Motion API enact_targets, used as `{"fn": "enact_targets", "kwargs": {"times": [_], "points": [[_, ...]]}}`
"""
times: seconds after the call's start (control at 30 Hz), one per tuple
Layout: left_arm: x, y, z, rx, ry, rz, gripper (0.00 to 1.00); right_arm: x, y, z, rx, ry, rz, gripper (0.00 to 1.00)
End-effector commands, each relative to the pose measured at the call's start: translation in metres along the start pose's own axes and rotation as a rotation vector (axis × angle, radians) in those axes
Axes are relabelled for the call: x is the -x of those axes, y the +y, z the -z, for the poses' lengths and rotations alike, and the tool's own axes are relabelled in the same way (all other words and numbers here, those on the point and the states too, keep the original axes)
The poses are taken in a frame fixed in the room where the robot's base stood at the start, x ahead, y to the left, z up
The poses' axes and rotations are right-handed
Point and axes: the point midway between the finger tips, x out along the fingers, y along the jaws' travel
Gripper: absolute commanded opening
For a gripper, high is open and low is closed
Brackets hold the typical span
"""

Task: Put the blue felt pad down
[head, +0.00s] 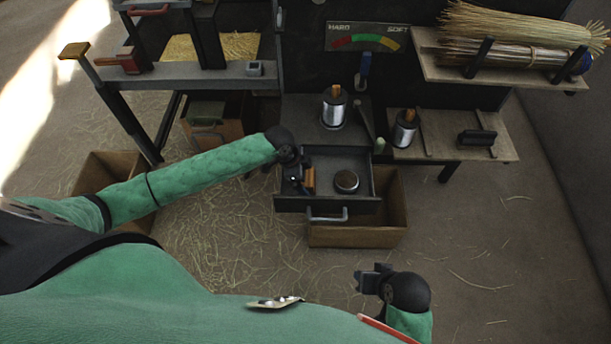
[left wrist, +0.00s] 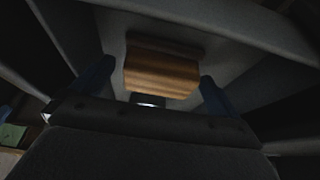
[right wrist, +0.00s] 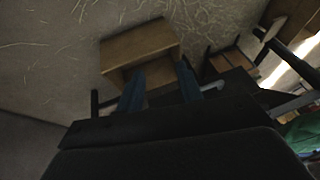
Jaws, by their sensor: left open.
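I cannot make out a blue felt pad for certain in any view. A small blue item (head: 365,66) hangs on the dark board below the gauge; what it is I cannot tell. My left gripper (head: 302,182) is open inside the left part of the pulled-out drawer (head: 328,204). A wooden-handled object (head: 309,179) lies at its fingers. In the left wrist view the wooden handle (left wrist: 161,74) shows between the two spread fingers. My right gripper (head: 368,280) hangs over the floor at the lower right, its fingers apart and nothing seen between them.
A round dark tin (head: 346,181) lies in the drawer. Straw bundles (head: 515,40) lie on a rack. The floor at right is mostly clear.

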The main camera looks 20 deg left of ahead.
Motion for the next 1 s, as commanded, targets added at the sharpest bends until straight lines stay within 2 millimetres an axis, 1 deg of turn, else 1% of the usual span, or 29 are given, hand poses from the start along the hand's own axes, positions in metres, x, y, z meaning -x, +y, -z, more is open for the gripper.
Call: {"fn": "enact_targets", "kwargs": {"times": [0.17, 0.27, 0.5, 0.7, 0.83, 1.0], "points": [[0.013, -0.001, 0.0, 0.0, 0.0, 0.002, 1.0, -0.001, -0.001, 0.0, 0.0, 0.003, 0.003, 0.36], [0.028, -0.001, 0.0, -0.001, 0.0, 0.001, 1.0, -0.003, -0.002, 0.001, 0.001, 0.007, 0.006, 0.36], [0.076, -0.001, 0.001, -0.001, 0.0, 0.002, 1.0, -0.008, -0.006, 0.003, 0.004, 0.024, 0.016, 0.36], [0.106, -0.001, 0.0, 0.0, 0.0, 0.001, 1.0, -0.011, -0.007, 0.002, 0.004, 0.028, 0.02, 0.36], [0.117, 0.0, 0.001, 0.0, 0.0, 0.001, 1.0, -0.012, -0.007, 0.002, 0.004, 0.03, 0.021, 0.36], [0.122, 0.0, 0.001, 0.001, 0.0, -0.001, 1.0, -0.013, -0.007, 0.002, 0.005, 0.032, 0.021, 0.36]]}}
